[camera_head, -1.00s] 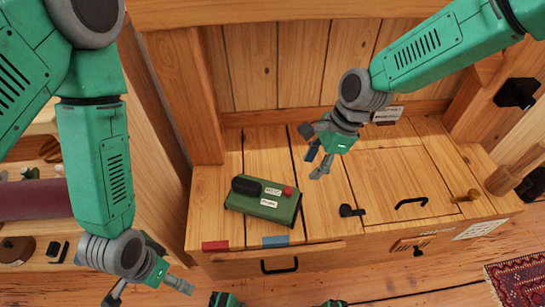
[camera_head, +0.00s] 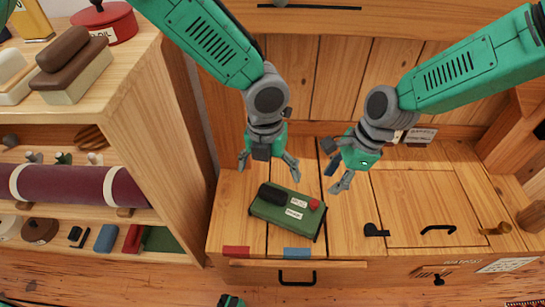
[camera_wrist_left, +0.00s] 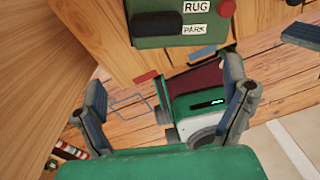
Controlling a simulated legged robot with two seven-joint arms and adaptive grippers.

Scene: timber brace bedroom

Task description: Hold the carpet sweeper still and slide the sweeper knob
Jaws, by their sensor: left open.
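The green carpet sweeper (camera_head: 285,213) lies on the wooden bench, with a black rounded grip (camera_head: 272,194) on its left and a small red knob (camera_head: 314,204) at its right end. White labels sit between them; the left wrist view reads RUG and PARK on the sweeper (camera_wrist_left: 185,41). My left gripper (camera_head: 269,168) is open and empty, above and just behind the sweeper, not touching it. Its spread fingers (camera_wrist_left: 162,75) show empty in the left wrist view. My right gripper (camera_head: 335,179) looks open and empty, right of and behind the sweeper.
Red (camera_head: 236,252) and blue (camera_head: 297,253) strips mark the bench's front edge. A black latch (camera_head: 376,230), a black handle (camera_head: 438,229) and a brass peg (camera_head: 495,229) sit on the bench to the right. A loaded shelf (camera_head: 150,110) stands left.

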